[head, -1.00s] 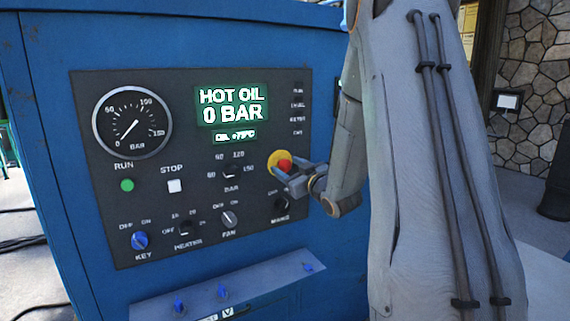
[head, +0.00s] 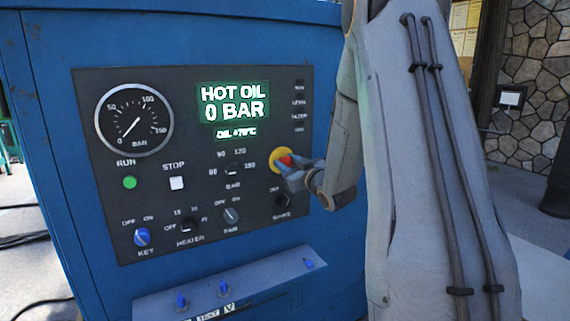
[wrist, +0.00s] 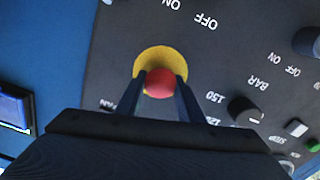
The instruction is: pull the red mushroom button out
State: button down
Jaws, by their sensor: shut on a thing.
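The red mushroom button (head: 286,160) sits on a round yellow plate (head: 275,158) at the right of the dark control panel. My gripper (head: 291,168) reaches it from the right and is shut on the button. In the wrist view the red button (wrist: 160,83) lies between the tips of my two dark fingers (wrist: 160,92), with the yellow plate (wrist: 160,55) behind it. The fingers hide part of the button and plate in the head view. How far the button stands out from the plate cannot be told.
The dark panel (head: 80,200) on the blue cabinet (head: 45,120) carries a pressure gauge (head: 134,120), a lit display (head: 235,103), a green run button (head: 130,182), a white stop button (head: 177,183) and several knobs. A ledge with small blue levers (head: 181,301) juts out below.

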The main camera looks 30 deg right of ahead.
jog(key=shift+s, duration=0.65)
jog(key=c, duration=1.2)
grip_release()
jog(key=s+b, duration=0.2)
jog(key=s, duration=0.6)
jog(key=shift+d, duration=0.15)
